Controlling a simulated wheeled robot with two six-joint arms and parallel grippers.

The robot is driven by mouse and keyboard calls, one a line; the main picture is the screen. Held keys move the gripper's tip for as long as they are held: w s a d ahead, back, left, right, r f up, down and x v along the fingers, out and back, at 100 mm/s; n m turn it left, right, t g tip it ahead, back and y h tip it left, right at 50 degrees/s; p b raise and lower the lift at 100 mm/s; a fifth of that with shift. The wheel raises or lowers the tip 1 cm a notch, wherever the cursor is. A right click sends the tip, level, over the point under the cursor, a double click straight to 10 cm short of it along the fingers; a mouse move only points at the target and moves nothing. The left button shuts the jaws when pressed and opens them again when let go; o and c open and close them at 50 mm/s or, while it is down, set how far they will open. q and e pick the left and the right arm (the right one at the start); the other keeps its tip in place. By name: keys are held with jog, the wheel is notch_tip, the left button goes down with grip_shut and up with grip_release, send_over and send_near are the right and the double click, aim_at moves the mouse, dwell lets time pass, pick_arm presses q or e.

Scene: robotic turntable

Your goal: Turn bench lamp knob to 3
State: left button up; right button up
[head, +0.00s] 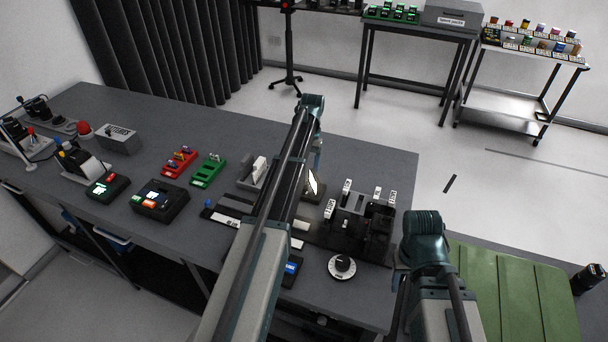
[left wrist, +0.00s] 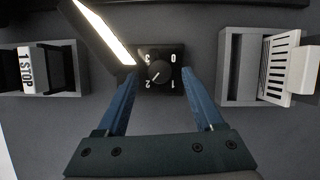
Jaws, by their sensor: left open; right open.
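The bench lamp knob (left wrist: 160,72) is a round black knob on a dark plate marked 0, 1, 2 and 3. Its white pointer line appears to face the 2. The lit lamp panel (left wrist: 105,32) stands next to the knob, and it glows in the head view (head: 314,183). My left gripper (left wrist: 160,75) is open, with its blue fingers on either side of the knob plate; contact cannot be told. In the head view my left arm hides the knob. My right gripper (head: 400,285) is open beside the bench's right end, its fingers hard to make out.
A white-scaled dial (head: 342,267) sits near the bench's front edge. Black holders (head: 372,225) stand right of the lamp. Red (head: 180,161) and green (head: 208,170) racks lie left. A grey slotted block (left wrist: 235,65) stands right of the knob in the left wrist view.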

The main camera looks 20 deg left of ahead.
pick_arm(q)
jog(key=p+v, duration=1)
jog(key=v, duration=0.2)
jog(key=shift+w+r+p, duration=0.15)
jog(key=shift+r+p, duration=0.05)
jog(key=shift+p, duration=0.15)
pick_arm(e)
notch_tip(320, 180, up, 12)
jog(key=shift+f, duration=0.25)
